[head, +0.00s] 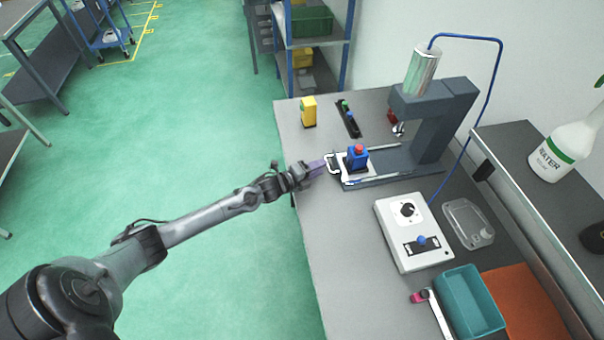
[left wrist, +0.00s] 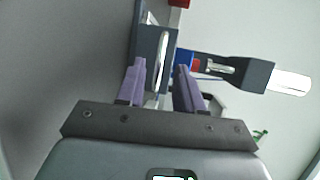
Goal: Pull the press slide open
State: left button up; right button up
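The press (head: 435,110) is a dark grey frame with a silver cylinder on top, standing on the bench. Its slide (head: 350,175) sticks out to the left of the press base, carrying a blue block with a red top (head: 357,155). A light metal handle (head: 332,165) is at the slide's left end. My left gripper (head: 318,168) is at this handle. In the left wrist view, its two purple fingers (left wrist: 158,85) stand apart, with the bright handle bar (left wrist: 161,58) between them and gaps showing beside it. My right gripper is not in view.
A yellow block (head: 308,112) and a black strip with buttons (head: 348,118) lie behind the slide. A white control box (head: 412,250), clear tray (head: 468,222) and teal bin (head: 470,300) stand nearer. Left of the bench is open green floor.

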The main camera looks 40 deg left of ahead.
pick_arm(q)
jog(key=v, duration=0.7)
jog(key=shift+s+a, duration=0.1)
jog(key=shift+s, duration=0.25)
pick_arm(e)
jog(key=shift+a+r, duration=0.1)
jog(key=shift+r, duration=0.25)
pick_arm(q)
jog(key=shift+s+r, duration=0.1)
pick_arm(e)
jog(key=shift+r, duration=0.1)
